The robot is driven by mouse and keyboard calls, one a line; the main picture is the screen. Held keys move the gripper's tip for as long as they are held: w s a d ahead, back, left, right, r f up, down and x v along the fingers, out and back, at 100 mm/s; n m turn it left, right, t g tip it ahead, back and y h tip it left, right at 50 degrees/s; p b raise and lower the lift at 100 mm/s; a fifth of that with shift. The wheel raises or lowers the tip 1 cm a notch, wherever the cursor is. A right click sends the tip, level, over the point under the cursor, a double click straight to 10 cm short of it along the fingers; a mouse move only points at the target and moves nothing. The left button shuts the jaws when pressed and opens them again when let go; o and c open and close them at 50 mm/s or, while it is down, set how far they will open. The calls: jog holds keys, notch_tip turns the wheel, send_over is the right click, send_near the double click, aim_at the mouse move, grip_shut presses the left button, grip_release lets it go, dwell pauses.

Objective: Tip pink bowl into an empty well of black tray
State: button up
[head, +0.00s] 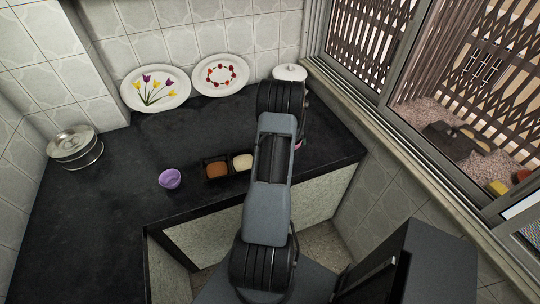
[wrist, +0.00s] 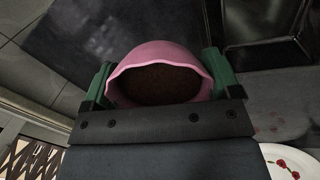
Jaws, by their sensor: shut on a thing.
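The pink bowl (wrist: 160,50) is between the two green fingers of my gripper (wrist: 158,70) in the wrist view, and the gripper is shut on it. Its opening faces the wrist camera, and dark brown contents show inside. In the head view my arm hides nearly all of the bowl; only a sliver of pink shows beside the arm. The black tray (head: 203,171) lies on the dark counter, with brown stuff in one well and cream stuff in another; my arm covers its right part. Dark tray wells (wrist: 268,54) that look empty show in the wrist view, beyond the bowl.
A purple bowl (head: 170,179) stands left of the tray. Two decorated plates (head: 155,88) (head: 221,75) lean on the back wall, with a white lidded pot (head: 290,73) to their right. A steel container (head: 75,146) is at far left.

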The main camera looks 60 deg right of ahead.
jog(key=shift+w+a+r+g+h+b, duration=0.35)
jog(key=shift+w+a+g+h+b, duration=0.4)
jog(key=shift+b, duration=1.15)
jog(key=shift+w+a+f+g+h+b, duration=0.35)
jog(key=shift+w+a+g+h+b, duration=0.3)
jog(key=shift+b, duration=1.1)
jog(key=shift+w+a+f+g+h+b, duration=0.4)
jog(key=shift+g+h+b, duration=0.35)
jog(key=shift+b, duration=1)
jog(key=shift+d+r, duration=0.1)
jog(key=shift+w+r+g+h+b, duration=0.2)
jog(key=shift+r+g+h+b, duration=0.2)
jog(key=shift+g+h+b, duration=0.55)
jog(key=g+h, duration=0.1)
jog(key=r+g+h, duration=0.1)
jog(key=shift+w+a+g+b, duration=0.3)
jog(key=shift+a, duration=0.1)
jog(key=shift+w+a+r+g+h+b, duration=0.25)
jog(key=shift+g+h+b, duration=0.45)
jog(key=shift+b, duration=0.75)
jog(key=shift+w+a+r+g+h+b, duration=0.2)
jog(key=shift+g+h+b, duration=0.45)
jog(key=shift+b, duration=0.75)
jog(key=shift+w+a+r+g+h+b, duration=0.15)
jog(key=shift+r+g+h+b, duration=0.3)
jog(key=shift+r, duration=0.15)
jog(key=shift+w+a+r+g+h+b, duration=0.1)
jog(key=shift+r+g+h+b, duration=0.25)
jog(key=shift+r, duration=0.2)
